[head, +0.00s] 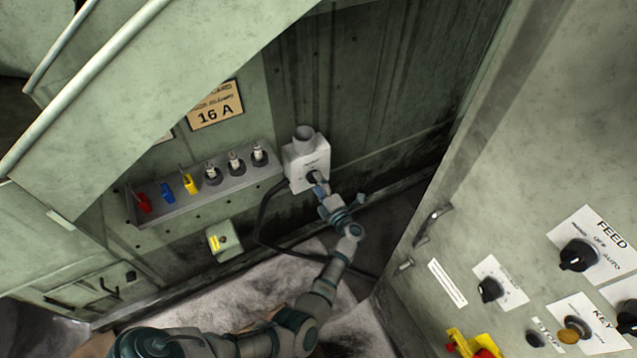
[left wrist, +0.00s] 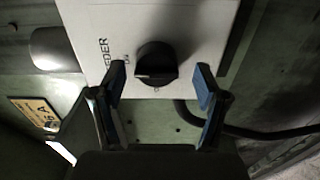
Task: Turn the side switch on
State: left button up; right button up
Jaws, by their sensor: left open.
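The side switch is a black rotary knob (left wrist: 156,64) on a white box (head: 305,161) fixed to the green machine wall. In the left wrist view the box's white face (left wrist: 110,18) carries lettering that reads in part "EDER". The knob shows a raised grip bar, and marks beside it are partly hidden. My left gripper (head: 319,187) is at the box, in front of the knob. In the left wrist view its blue-padded fingers (left wrist: 160,88) are open, one on each side of the knob, apart from it. My right gripper is not in view.
A rail of coloured switches (head: 204,183) is left of the box, below a "16 A" sign (head: 215,106). A black cable (head: 263,215) hangs from the box. A control panel (head: 465,215) with knobs, including FEED (head: 578,255), stands at right.

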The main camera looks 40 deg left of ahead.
pick_arm(q)
jog(key=v, duration=1.1)
jog(key=shift+d+f, duration=0.1)
jog(key=shift+d, duration=0.05)
